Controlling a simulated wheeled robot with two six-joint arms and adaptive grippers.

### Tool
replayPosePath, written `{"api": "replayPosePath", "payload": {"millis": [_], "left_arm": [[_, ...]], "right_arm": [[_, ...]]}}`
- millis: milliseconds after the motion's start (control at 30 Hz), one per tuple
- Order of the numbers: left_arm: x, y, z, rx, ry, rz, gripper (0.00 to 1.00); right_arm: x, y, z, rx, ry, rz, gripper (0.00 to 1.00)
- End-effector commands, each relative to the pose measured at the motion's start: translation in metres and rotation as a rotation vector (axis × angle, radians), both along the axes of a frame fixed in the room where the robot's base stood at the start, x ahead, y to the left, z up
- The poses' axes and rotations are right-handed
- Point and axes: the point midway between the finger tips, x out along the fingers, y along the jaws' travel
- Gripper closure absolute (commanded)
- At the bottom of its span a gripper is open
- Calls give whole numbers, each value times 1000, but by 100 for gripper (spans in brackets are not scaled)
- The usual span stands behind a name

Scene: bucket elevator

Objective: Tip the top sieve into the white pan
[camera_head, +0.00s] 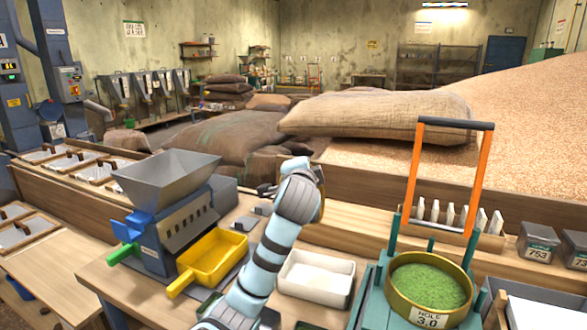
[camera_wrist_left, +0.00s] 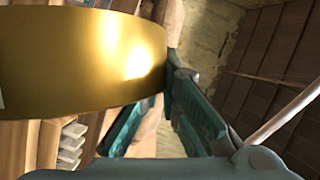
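In the head view a brass sieve (camera_head: 398,299), labelled HOLE 3.0 and filled with green grains, sits level in a teal stand (camera_head: 368,297) at the lower right. The white pan (camera_head: 318,278) stands left of it and looks empty. My left arm rises beside the pan; its gripper is hidden there. In the left wrist view a brass ring wall (camera_wrist_left: 75,55) fills the upper left. The teal fingers of my left gripper (camera_wrist_left: 163,85) converge at its right edge. I cannot tell whether they touch or grip it. My right gripper is not in view.
An orange handle frame (camera_head: 479,180) stands above the sieve. A yellow tray (camera_head: 213,258) and a hopper machine (camera_head: 165,185) are left of my arm. A rack of white plates (camera_head: 450,214) is behind the sieve. Small labelled bins (camera_head: 538,243) stand at the right.

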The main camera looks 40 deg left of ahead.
Motion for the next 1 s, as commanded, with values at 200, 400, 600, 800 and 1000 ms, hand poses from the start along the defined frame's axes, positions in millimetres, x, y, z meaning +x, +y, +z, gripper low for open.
{"api": "replayPosePath", "payload": {"millis": [200,400,600,800,1000], "left_arm": [[4,-10,8,66,24,-1,100],[7,-19,11,137,49,0,100],[12,-32,12,225,80,0,100],[16,-45,13,318,112,0,100],[21,-58,12,412,145,-1,100]], "right_arm": [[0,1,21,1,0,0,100],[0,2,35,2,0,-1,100],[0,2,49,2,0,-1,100],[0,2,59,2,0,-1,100],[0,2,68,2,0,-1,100]]}}
